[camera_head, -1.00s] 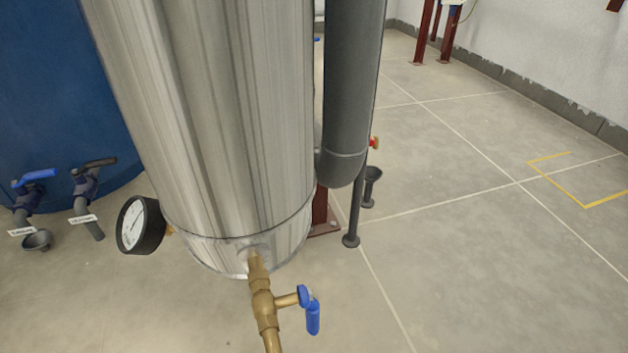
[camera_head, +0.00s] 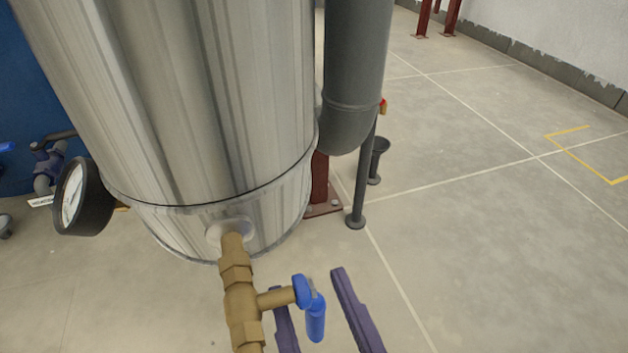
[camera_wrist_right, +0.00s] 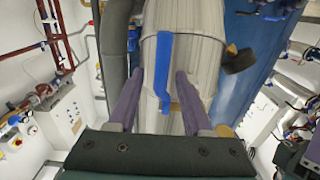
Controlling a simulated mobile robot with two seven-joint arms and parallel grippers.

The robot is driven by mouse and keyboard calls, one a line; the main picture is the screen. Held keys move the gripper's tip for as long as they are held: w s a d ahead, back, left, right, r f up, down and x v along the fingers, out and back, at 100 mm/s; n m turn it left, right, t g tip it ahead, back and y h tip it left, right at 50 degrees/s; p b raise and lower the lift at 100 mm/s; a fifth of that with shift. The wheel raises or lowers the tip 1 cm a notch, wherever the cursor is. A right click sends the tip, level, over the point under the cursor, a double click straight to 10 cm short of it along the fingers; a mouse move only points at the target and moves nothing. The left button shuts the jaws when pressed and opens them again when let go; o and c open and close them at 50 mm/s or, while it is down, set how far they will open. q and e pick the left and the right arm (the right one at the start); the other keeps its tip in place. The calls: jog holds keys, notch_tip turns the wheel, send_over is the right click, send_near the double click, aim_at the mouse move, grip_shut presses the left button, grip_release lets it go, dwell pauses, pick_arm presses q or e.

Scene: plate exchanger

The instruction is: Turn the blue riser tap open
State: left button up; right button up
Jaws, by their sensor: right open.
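The blue riser tap (camera_head: 316,318) has a blue lever on the short side stem of a brass valve (camera_head: 241,305), below the silver cylinder. The lever hangs downward in the head view. My right gripper (camera_head: 308,281) is open, with one purple finger on each side of the lever. In the right wrist view, the blue lever (camera_wrist_right: 164,65) stands between the fingertips of the right gripper (camera_wrist_right: 160,74), with a gap visible on each side. I cannot tell how deep it sits between them. My left gripper is not in view.
A round gauge (camera_head: 74,196) sticks out at the cylinder's (camera_head: 170,90) left. A dark grey pipe (camera_head: 352,75) and a thin post (camera_head: 361,185) stand to its right. Another valve (camera_head: 50,160) is at the far left. The floor at the right is clear.

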jog(key=shift+w+a, duration=0.1)
jog(key=shift+w, duration=0.1)
jog(key=shift+c, duration=0.6)
grip_shut()
dwell(0.8)
